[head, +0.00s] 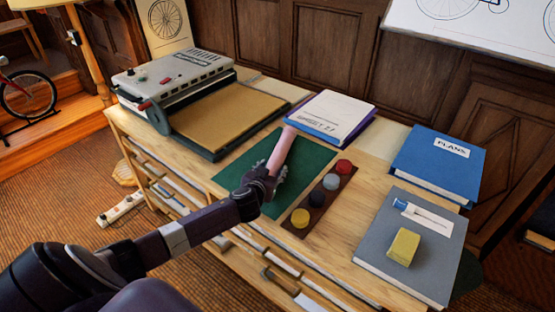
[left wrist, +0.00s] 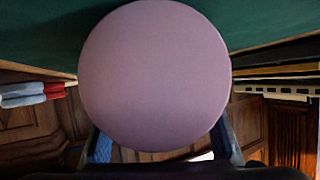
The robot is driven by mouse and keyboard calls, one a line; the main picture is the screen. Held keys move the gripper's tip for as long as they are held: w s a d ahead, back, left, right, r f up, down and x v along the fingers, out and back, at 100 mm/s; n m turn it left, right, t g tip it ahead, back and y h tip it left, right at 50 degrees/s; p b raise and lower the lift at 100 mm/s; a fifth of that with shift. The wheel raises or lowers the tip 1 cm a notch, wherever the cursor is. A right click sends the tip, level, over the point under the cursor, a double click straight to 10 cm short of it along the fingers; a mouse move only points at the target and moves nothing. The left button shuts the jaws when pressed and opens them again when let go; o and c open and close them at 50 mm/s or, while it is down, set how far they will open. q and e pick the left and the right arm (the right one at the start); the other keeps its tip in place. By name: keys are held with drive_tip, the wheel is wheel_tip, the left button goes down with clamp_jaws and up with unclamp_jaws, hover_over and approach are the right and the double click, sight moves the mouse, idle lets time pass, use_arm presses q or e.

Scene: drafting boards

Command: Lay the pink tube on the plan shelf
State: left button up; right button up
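The pink tube (head: 281,150) is over the green mat (head: 235,172) on top of the wooden cabinet, pointing toward the back. My left gripper (head: 266,186) is shut on its near end. In the left wrist view the tube's round end (left wrist: 155,75) fills the middle, with a finger at each side. I cannot tell whether the tube touches the mat. Open shelves (head: 172,195) with pale flat or rolled items show in the cabinet front; my left arm hides part of them. My right gripper is not in view.
A grey machine (head: 175,75) with a tan bed stands left. A white-and-purple binder (head: 330,115) lies behind the mat. A strip of coloured pots (head: 318,198) lies right of it. A blue plans binder (head: 438,160) and a grey book (head: 415,262) with a yellow block (head: 403,247) are further right.

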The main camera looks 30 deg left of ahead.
use_arm(q)
drive_tip(key=c, duration=1)
drive_tip(key=shift+o, duration=0.2)
drive_tip(key=shift+r, duration=0.15)
